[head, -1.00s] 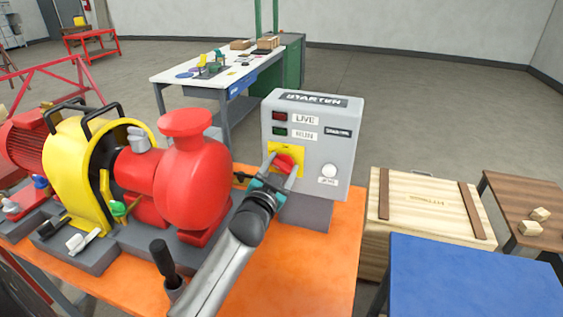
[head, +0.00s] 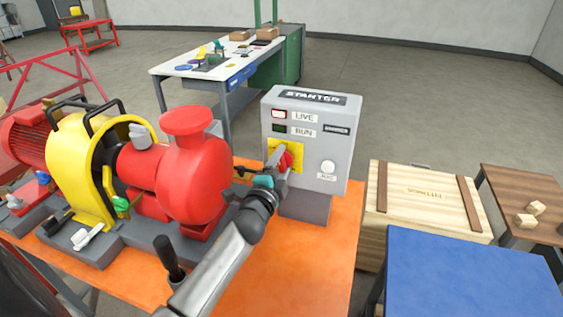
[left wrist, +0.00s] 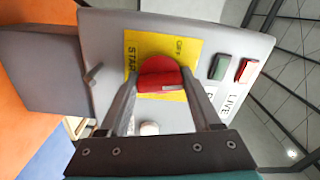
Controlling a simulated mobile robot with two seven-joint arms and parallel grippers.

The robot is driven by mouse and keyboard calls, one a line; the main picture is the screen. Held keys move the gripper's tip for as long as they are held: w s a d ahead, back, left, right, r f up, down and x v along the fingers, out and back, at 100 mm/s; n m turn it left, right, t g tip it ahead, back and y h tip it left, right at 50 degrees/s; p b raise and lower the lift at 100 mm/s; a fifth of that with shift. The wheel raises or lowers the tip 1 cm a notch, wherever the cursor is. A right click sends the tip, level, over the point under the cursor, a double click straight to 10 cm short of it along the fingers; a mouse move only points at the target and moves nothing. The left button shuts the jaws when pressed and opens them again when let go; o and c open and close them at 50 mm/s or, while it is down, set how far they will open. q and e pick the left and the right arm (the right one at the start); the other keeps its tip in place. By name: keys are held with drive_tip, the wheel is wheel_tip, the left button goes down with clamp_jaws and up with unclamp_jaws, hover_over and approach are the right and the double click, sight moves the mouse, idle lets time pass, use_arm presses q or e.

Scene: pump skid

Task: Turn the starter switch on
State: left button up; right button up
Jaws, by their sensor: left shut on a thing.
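The starter box (head: 345,130) is a grey panel on the orange bench, labelled STARTER. Its red rotary switch (head: 286,160) sits on a yellow plate (head: 272,150). My left gripper (head: 278,163) is shut on the red switch handle. In the left wrist view the red switch (left wrist: 160,76) lies between the two fingers, in front of the yellow plate (left wrist: 190,50). The LIVE lamp (head: 279,114) glows pale. The RUN lamp (head: 280,129) is dark green. My right gripper is in neither view.
A red pump (head: 190,170) with a yellow guard (head: 75,150) stands left of my arm. A wooden crate (head: 422,200), a blue table top (head: 470,270) and a brown table (head: 535,195) are at the right. A white workbench (head: 215,62) stands behind.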

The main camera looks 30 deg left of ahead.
use_arm(q)
drive_tip(key=shift+m, duration=1.2)
drive_tip(key=o, duration=1.4)
drive_tip(key=shift+s, duration=0.1)
drive_tip(key=v, duration=1.5)
drive_tip(key=shift+a+b, duration=0.1)
drive_tip(key=shift+b, duration=0.3)
